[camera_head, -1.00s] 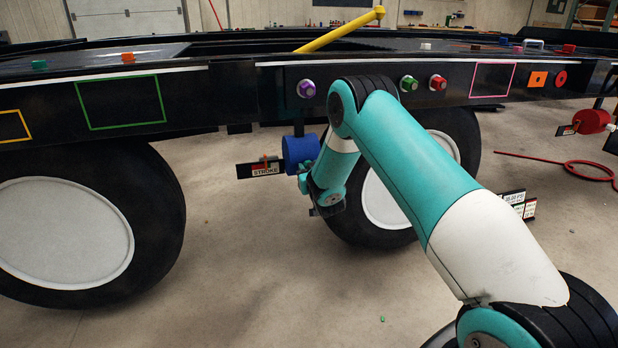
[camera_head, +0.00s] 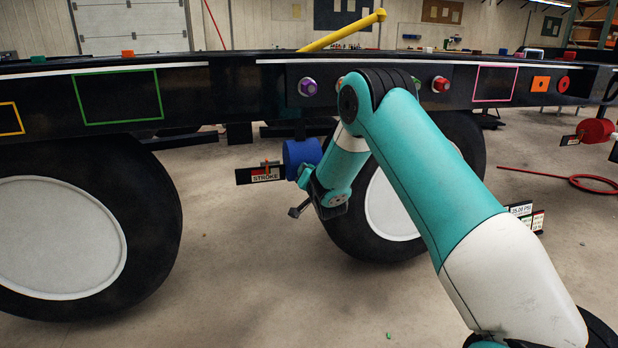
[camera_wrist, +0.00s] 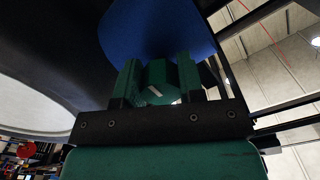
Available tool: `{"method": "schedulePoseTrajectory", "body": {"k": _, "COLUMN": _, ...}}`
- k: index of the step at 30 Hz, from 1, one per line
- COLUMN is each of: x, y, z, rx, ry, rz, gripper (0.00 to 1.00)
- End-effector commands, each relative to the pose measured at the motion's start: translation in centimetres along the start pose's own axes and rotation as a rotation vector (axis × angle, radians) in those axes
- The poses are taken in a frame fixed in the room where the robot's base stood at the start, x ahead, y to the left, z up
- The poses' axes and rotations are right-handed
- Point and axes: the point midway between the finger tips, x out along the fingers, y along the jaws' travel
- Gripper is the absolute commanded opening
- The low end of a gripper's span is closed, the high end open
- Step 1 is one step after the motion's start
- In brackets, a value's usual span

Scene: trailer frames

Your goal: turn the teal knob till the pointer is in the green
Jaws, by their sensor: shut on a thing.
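The teal knob (camera_wrist: 156,92) sits below a blue cylinder (camera_wrist: 155,30) in the wrist view, with a pale mark on its face. My gripper (camera_wrist: 158,82) is shut on the knob, one green finger on each side. In the head view, the blue cylinder (camera_head: 301,157) hangs under the black frame. My gripper (camera_head: 308,180) is at its lower right, and the knob is hard to make out there. A dark plate marked STROKE (camera_head: 262,177) is left of the cylinder, with an orange-red pointer (camera_head: 266,167). The pointer's colour zone is too small to read.
The black trailer frame (camera_head: 235,95) runs above my gripper. A large wheel (camera_head: 395,205) stands close behind my arm, another (camera_head: 60,240) at left. Purple (camera_head: 308,87) and red (camera_head: 440,84) knobs sit on the frame. A red hose (camera_head: 590,183) lies on the floor at right.

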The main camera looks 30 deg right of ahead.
Motion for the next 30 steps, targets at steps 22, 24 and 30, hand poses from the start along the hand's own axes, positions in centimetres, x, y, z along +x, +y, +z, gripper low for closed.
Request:
{"method": "schedulePoseTrajectory", "body": {"k": 22, "x": 0.0, "y": 0.0, "z": 0.0, "rx": 0.011, "ry": -0.001, "rz": 0.001, "gripper": 0.61}}
{"method": "schedulePoseTrajectory", "body": {"k": 24, "x": 0.0, "y": 0.0, "z": 0.0, "rx": 0.011, "ry": -0.001, "rz": 0.001, "gripper": 0.61}}
{"method": "schedulePoseTrajectory", "body": {"k": 30, "x": -1.2, "y": 0.0, "z": 0.0, "rx": 0.010, "ry": -0.002, "rz": 0.003, "gripper": 0.61}}
